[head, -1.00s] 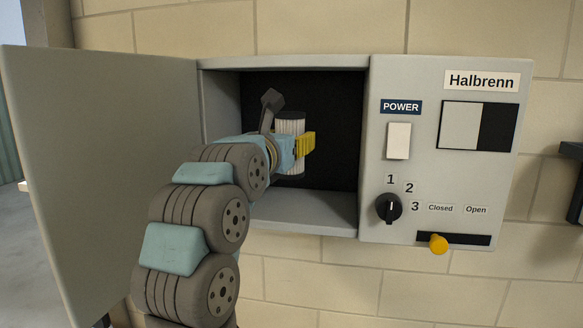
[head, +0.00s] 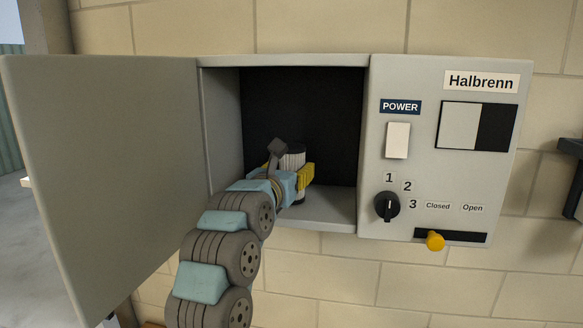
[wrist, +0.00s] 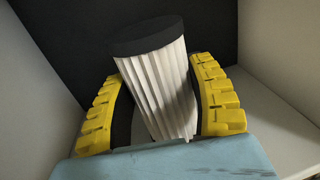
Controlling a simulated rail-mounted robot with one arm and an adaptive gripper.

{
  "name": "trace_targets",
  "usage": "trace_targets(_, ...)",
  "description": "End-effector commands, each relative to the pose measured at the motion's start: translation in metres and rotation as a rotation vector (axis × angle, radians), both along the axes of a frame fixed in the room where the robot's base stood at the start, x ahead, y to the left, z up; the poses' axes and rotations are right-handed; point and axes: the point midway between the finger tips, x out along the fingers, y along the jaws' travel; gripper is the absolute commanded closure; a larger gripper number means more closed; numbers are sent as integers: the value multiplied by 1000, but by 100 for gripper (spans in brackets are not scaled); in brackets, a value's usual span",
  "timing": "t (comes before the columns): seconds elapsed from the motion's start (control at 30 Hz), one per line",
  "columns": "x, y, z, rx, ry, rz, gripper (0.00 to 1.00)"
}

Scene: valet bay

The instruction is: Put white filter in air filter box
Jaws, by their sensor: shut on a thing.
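The white filter (head: 292,157), a pleated cylinder with a dark end cap, is held by my gripper (head: 301,180) inside the open air filter box (head: 345,200). In the wrist view the white filter (wrist: 160,85) leans slightly between the yellow fingers of my gripper (wrist: 165,95). The fingers are shut on its sides.
The box door (head: 110,170) stands wide open on the left. To the right is a panel with a POWER switch (head: 398,141), a black dial (head: 387,206) and a yellow slider knob (head: 435,240). The box interior around the filter is empty.

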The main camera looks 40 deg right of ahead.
Motion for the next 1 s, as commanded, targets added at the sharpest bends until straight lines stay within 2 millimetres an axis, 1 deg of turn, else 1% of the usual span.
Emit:
trace_targets(0.37, 0, 0, -3, -1, 0, 0, 83)
trace_targets(0.4, 0, 0, -4, 0, 1, 0, 40)
trace_targets(0.47, 0, 0, -4, -1, 0, 0, 22)
trace_targets(0.5, 0, 0, -3, -1, 0, 0, 16)
trace_targets(0.8, 0, 0, -3, -1, 0, 1, 16)
trace_targets(0.9, 0, 1, 0, -1, 0, 1, 16)
trace_targets(1.0, -4, 13, -2, 0, -4, 5, 16)
